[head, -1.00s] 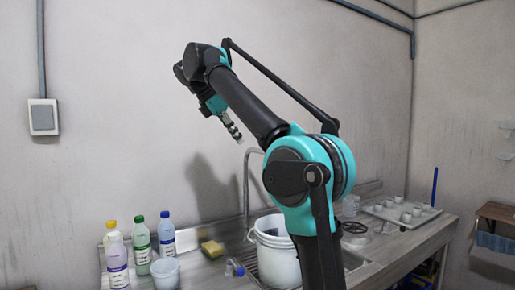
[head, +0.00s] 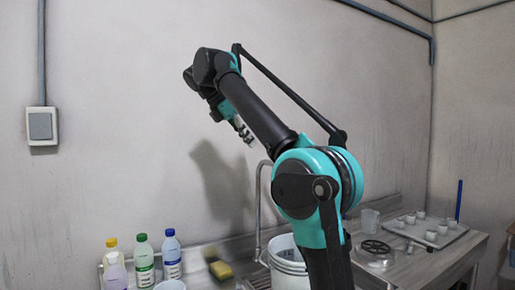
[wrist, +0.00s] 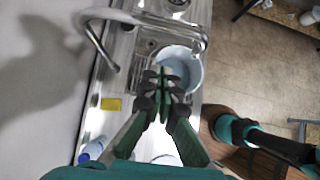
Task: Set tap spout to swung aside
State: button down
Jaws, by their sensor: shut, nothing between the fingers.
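The tap spout is a thin metal pipe. In the head view (head: 258,210) it rises upright from the sink behind my arm, and its upper end is hidden by the arm. In the wrist view the spout (wrist: 150,19) bends over and runs across the top, its end reaching over the white bucket (wrist: 196,75). My gripper (wrist: 163,84) is shut and empty, above the sink and in front of the bucket's near side. In the head view my gripper (head: 246,136) hangs in the air above the spout's height, apart from it.
Several bottles, one of them green-capped (head: 144,262), stand at the left of the counter. A yellow sponge (head: 220,270) lies beside the sink. A tray with several cups (head: 420,226) sits at the right. The bare wall (head: 120,120) stands close behind.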

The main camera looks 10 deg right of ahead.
jog(key=d+r+x, duration=0.1)
jog(key=d+x, duration=0.1)
jog(key=x, duration=0.9)
jog(key=shift+w+d, duration=0.15)
jog(key=shift+w, duration=0.3)
jog(key=shift+d, duration=0.15)
jog(key=shift+w+d+n+t+y, duration=0.15)
jog(key=shift+d+n+t, duration=0.2)
jog(key=shift+d, duration=0.3)
jog(key=shift+w+d+n+t+y, duration=0.15)
jog(key=shift+d+n, duration=0.3)
jog(key=shift+d, duration=0.2)
jog(key=w+d+n+t+y, duration=0.2)
jog(key=w+d+n, duration=0.3)
jog(key=w+d, duration=0.5)
jog(key=shift+w+d+n+t+y, duration=0.3)
jog(key=shift+d, duration=0.15)
